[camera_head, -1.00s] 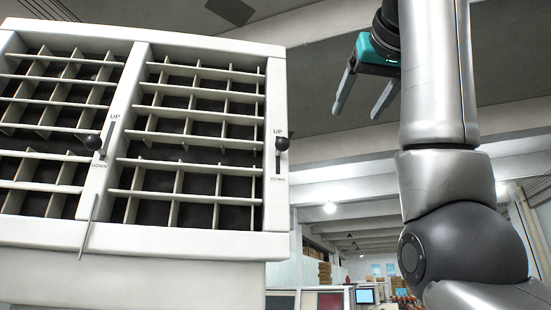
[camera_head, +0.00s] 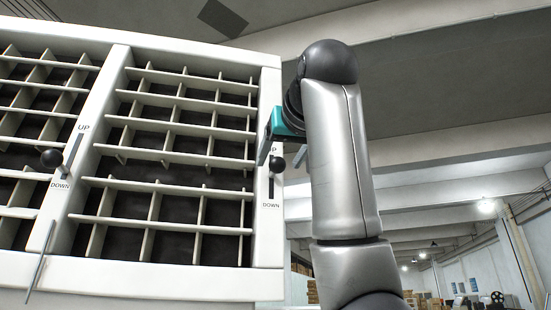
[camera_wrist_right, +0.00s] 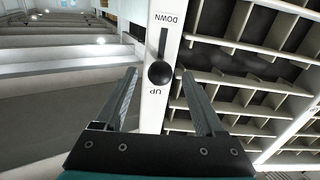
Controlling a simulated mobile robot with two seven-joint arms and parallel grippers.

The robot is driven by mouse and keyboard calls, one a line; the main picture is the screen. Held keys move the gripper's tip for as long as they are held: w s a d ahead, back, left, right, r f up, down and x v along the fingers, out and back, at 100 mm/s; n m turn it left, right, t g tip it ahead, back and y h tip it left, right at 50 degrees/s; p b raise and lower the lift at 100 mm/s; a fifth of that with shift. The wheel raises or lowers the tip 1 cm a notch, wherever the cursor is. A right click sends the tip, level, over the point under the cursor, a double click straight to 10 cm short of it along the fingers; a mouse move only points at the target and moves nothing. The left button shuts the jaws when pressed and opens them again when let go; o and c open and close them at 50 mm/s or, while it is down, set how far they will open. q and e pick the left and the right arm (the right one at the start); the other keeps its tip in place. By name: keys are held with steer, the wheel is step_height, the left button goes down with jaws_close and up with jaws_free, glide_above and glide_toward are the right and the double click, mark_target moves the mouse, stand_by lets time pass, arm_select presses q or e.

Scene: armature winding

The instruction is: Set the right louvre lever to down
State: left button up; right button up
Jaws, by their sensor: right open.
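The right louvre lever has a black ball knob (camera_head: 278,164) on a dark vertical slot, with DOWN printed below it. The knob sits near the UP end, as the right wrist view also shows (camera_wrist_right: 159,73), where the lettering is upside down. My right gripper (camera_head: 279,160) is open at the knob. In the right wrist view its two fingers (camera_wrist_right: 157,75) stand on either side of the knob, with visible gaps. In the head view my arm hides part of the gripper and the UP label. My left gripper is not in view.
A thin grey rod (camera_head: 38,262) stands out lower left. The white louvre frame (camera_head: 180,278) fills the left side. Open room lies right of it.

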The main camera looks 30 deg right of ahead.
mark_target(276, 169)
steer(key=shift+p+x, duration=0.7)
steer(key=shift+x, duration=1.6)
jaws_close()
